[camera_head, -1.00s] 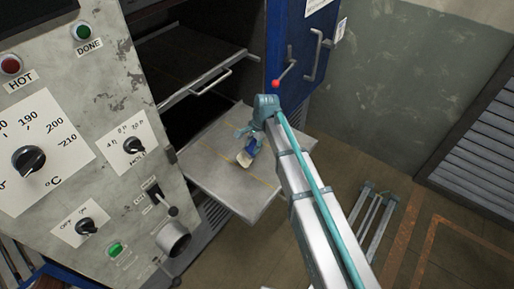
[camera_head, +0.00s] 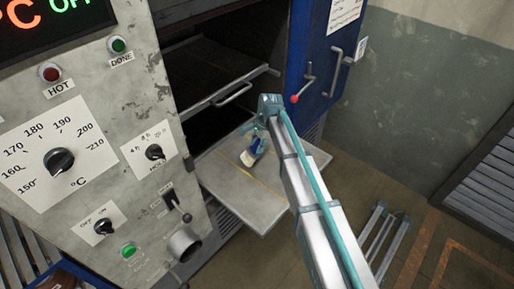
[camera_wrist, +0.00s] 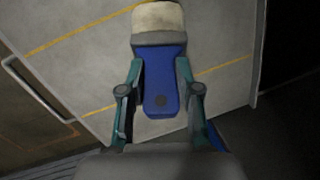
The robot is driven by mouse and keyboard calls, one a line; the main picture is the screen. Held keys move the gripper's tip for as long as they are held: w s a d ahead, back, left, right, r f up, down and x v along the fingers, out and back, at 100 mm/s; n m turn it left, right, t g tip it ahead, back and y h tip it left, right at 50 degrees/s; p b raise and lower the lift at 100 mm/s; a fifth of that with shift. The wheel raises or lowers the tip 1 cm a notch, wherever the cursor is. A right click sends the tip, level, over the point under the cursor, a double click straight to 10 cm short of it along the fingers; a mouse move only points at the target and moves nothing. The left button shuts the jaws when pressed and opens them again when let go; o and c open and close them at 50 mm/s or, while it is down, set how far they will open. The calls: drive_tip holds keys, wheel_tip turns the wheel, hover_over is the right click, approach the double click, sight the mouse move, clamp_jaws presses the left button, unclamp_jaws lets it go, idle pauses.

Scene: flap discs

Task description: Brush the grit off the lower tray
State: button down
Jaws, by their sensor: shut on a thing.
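The lower tray (camera_head: 243,201) is pulled out of the oven, a flat grey sheet with yellow lines. My gripper (camera_head: 259,137) is over the tray's inner part, shut on a brush (camera_head: 250,157) with a blue handle and pale bristles. In the wrist view the blue handle (camera_wrist: 163,82) sits between my gripper's two fingers (camera_wrist: 160,95), with the cream bristles (camera_wrist: 158,17) pointing away over the tray (camera_wrist: 95,62). I cannot tell whether the bristles touch the tray. No grit can be made out at this size.
An upper tray (camera_head: 215,85) with a handle (camera_head: 232,95) sits in the oven above. The open blue door (camera_head: 325,65) with its latch stands to the right. The control panel (camera_head: 95,150) is at the left. A metal frame (camera_head: 383,238) lies on the floor at right.

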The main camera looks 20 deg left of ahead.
drive_tip(key=shift+a+p+v, duration=0.25)
drive_tip(key=shift+p+v, duration=0.25)
drive_tip(key=shift+v, duration=0.65)
drive_tip(key=shift+a+p+v, duration=0.25)
drive_tip(key=shift+p+v, duration=0.25)
drive_tip(key=shift+v, duration=0.65)
drive_tip(key=shift+r, duration=0.1)
